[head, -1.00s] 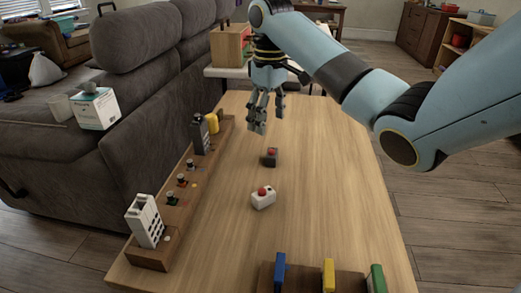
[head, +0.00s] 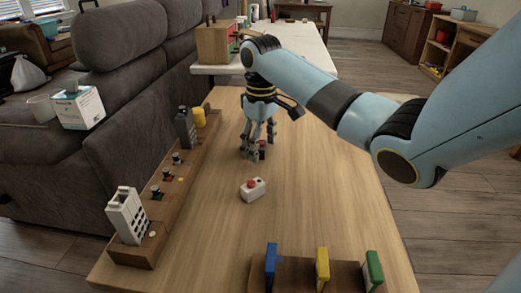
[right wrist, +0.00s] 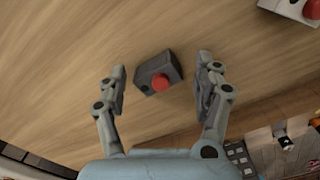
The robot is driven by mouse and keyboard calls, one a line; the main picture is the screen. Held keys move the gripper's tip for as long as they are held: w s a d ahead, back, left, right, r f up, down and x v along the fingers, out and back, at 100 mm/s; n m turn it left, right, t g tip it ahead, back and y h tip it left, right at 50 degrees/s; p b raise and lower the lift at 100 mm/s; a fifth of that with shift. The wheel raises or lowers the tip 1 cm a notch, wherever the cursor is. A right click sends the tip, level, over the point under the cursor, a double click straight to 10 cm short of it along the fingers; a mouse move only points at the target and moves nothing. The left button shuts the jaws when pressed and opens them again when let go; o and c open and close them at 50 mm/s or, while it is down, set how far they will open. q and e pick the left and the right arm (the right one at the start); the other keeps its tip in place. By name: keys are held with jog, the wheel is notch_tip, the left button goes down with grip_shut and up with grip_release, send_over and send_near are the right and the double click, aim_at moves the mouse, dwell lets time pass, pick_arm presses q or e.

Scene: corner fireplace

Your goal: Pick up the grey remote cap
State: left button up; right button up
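A small dark grey box with a red button (right wrist: 150,72), which looks like the grey remote cap, lies on the wooden table (head: 320,200). In the head view it is partly hidden by my right gripper (head: 255,152); mainly its red button shows. In the right wrist view my right gripper (right wrist: 162,68) is open. One finger is on each side of the grey box, with visible gaps, so it is not gripped. A similar white box with a red button (head: 253,189) lies nearer on the table. It also shows at the top right corner of the right wrist view (right wrist: 292,8). My left gripper is out of view.
A long wooden strip (head: 133,253) along the left table edge bears a white tower (head: 127,216), a dark grey tower (head: 186,128) and a yellow cylinder (head: 199,118). A wooden holder (head: 295,273) with blue, yellow and green pieces stands in front. The table's right side is clear.

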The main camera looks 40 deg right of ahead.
jog(key=c, duration=0.8)
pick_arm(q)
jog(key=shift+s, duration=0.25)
pick_arm(e)
jog(key=shift+c, duration=0.2)
jog(key=shift+r, duration=0.1)
